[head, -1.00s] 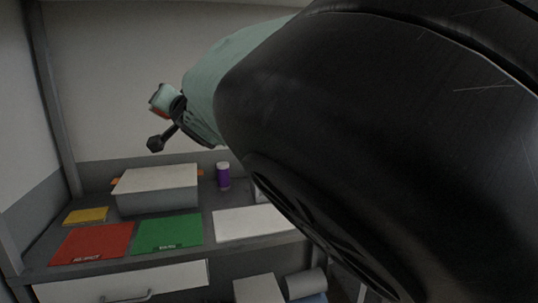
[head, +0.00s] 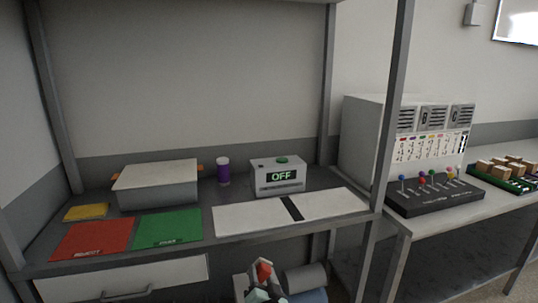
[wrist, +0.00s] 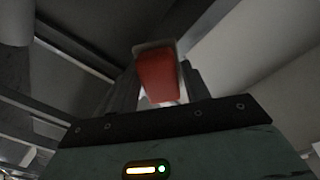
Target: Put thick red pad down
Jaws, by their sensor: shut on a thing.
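My gripper (wrist: 158,88) is shut on the thick red pad (wrist: 157,74), which shows as a red block with a pale edge between the two dark fingers in the wrist view. In the head view the red pad (head: 264,271) is small at the bottom centre, at the end of my gripper (head: 263,279). It shows in front of and below the bench's front edge. The pad's lower part and most of my arm are hidden or out of frame.
The bench holds a red mat (head: 92,240), a green mat (head: 168,229), a yellow pad (head: 86,212), a grey lidded box (head: 157,187), a purple bottle (head: 223,172), a device reading OFF (head: 278,177) and a white board (head: 247,219). A metal post (head: 391,110) stands right.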

